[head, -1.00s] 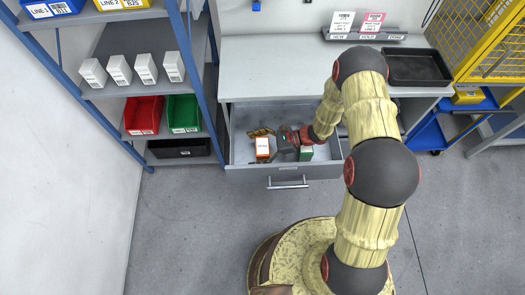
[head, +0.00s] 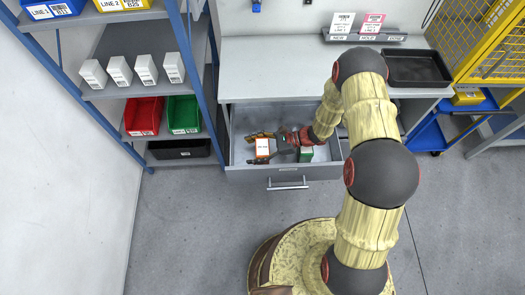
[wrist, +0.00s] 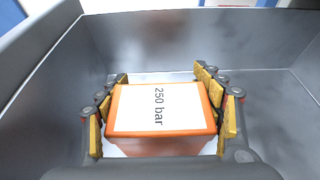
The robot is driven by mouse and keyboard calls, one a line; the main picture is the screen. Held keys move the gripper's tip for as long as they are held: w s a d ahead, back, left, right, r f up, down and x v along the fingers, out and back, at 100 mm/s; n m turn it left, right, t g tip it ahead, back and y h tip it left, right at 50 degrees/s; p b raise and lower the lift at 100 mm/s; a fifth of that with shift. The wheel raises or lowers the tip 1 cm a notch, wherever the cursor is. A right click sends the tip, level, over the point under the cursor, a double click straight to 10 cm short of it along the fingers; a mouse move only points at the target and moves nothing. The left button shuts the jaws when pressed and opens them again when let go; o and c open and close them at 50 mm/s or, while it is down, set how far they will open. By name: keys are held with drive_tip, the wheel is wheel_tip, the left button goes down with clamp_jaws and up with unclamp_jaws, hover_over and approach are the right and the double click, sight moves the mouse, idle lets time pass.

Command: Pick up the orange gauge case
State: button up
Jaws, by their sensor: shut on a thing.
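The orange gauge case (wrist: 162,138) has a white label reading "250 bar" and sits between my gripper's fingers in the wrist view. In the head view the orange gauge case (head: 262,148) is at the left part of the open drawer (head: 235,158). My gripper (wrist: 162,115) is shut on it, with yellow finger pads on its left and right sides. In the head view my gripper (head: 264,146) reaches into the drawer from the right. I cannot tell whether the case touches the drawer floor.
A green case (head: 306,154) lies in the drawer to the right, partly hidden by my arm. The drawer walls surround the gripper closely. The workbench top (head: 270,70) is above, with a black tray (head: 417,67) at its right. A shelf with red (head: 143,115) and green bins (head: 184,113) stands left.

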drive_tip(key=c, duration=0.3)
